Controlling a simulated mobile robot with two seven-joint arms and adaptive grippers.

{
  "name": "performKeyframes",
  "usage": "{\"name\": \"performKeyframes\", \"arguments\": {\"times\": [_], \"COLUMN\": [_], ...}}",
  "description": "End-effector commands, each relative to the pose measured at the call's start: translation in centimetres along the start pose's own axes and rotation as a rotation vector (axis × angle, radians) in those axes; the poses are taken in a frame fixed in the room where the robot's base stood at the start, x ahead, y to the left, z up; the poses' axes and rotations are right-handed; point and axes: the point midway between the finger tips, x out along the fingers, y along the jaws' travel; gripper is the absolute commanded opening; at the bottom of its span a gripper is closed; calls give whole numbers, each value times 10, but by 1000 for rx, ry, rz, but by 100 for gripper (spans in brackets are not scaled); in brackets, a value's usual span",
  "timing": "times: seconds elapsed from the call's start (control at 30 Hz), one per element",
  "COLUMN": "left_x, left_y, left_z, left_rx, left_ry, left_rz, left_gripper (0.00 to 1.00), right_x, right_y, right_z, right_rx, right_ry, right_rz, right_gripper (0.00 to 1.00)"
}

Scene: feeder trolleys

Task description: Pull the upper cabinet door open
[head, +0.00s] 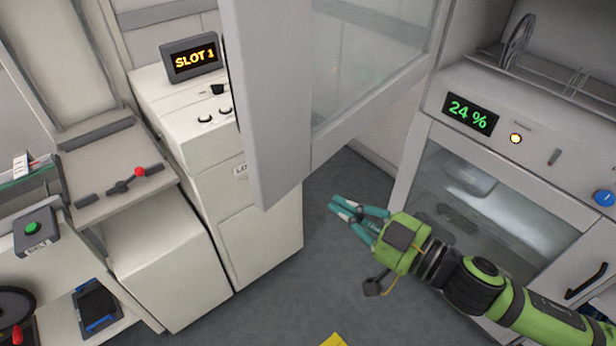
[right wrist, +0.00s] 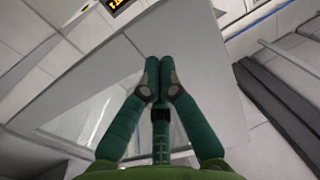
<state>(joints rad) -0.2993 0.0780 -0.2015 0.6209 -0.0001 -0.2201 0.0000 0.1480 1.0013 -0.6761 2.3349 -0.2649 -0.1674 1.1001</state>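The upper cabinet door (head: 268,110) has a pale grey frame and a glass pane (head: 365,55). My right gripper (head: 334,206) has teal fingers and is below the door's lower edge in the head view. In the right wrist view its fingertips (right wrist: 160,75) meet with nothing seen between them, in front of a pale panel (right wrist: 195,50) that looks like the door frame. I cannot tell whether they touch it. My left gripper is out of view.
A machine with a "24 %" display (head: 470,113) stands at the right, behind my right arm. A white cabinet with a "SLOT 1" display (head: 190,57) stands left of the door. A bench with a red-knobbed lever (head: 139,172) is farther left.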

Motion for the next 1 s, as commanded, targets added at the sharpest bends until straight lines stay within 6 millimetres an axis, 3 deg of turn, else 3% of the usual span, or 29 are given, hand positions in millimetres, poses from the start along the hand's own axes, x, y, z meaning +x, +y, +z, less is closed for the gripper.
{"name": "performKeyframes", "arguments": {"times": [0.2,0.4,1.0], "left_x": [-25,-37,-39], "left_y": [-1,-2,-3], "left_z": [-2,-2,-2], "left_rx": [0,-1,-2], "left_ry": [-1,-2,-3], "left_rz": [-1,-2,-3], "left_gripper": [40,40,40], "right_x": [42,69,83], "right_y": [-1,-1,0], "right_z": [-7,-3,-1], "right_rx": [-3,-1,-1], "right_ry": [4,1,4], "right_rz": [-4,-2,8], "right_gripper": [0,0,0]}}
